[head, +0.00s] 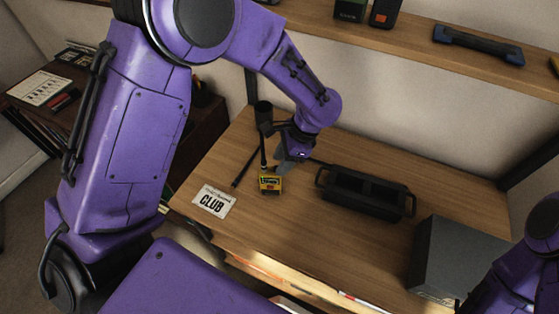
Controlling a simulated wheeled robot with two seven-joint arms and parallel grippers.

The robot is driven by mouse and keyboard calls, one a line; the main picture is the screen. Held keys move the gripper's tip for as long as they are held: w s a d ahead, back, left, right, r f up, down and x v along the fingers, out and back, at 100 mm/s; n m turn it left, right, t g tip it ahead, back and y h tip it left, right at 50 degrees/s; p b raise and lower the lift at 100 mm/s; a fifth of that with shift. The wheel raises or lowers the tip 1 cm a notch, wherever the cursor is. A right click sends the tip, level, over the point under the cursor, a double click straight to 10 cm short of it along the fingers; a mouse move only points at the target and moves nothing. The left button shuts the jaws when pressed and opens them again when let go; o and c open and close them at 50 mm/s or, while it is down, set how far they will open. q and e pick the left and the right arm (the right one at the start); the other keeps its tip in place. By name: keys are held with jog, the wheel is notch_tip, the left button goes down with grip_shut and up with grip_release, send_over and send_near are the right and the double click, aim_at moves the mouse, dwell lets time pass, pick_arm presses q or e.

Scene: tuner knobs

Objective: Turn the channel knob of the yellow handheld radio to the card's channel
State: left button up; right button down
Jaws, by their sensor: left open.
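The small yellow handheld radio (270,185) is on the wooden desk near its left side, with a dark part and antenna-like stick beside its top. Its channel knob and setting are too small to read.
A black open caddy with handles (366,189) stands right of the radio. A dark grey box (455,262) is at the right front. A shelf (420,47) runs above. The desk's middle front is clear.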

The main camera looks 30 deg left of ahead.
pick_arm(q)
jog(key=f, duration=0.1)
jog(key=w+f, duration=0.1)
jog(key=a+f, duration=0.1)
jog(key=shift+w+f, duration=0.1)
jog(key=shift+w, duration=0.05)
jog(key=shift+s+d, duration=0.1)
jog(key=shift+s, duration=0.15)
jog(key=shift+s+r, duration=0.2)
jog(key=c, duration=0.8)
jog(key=shift+w, duration=0.1)
pick_arm(e)
jog(key=shift+w+r, duration=0.15)
jog(key=shift+w, duration=0.3)
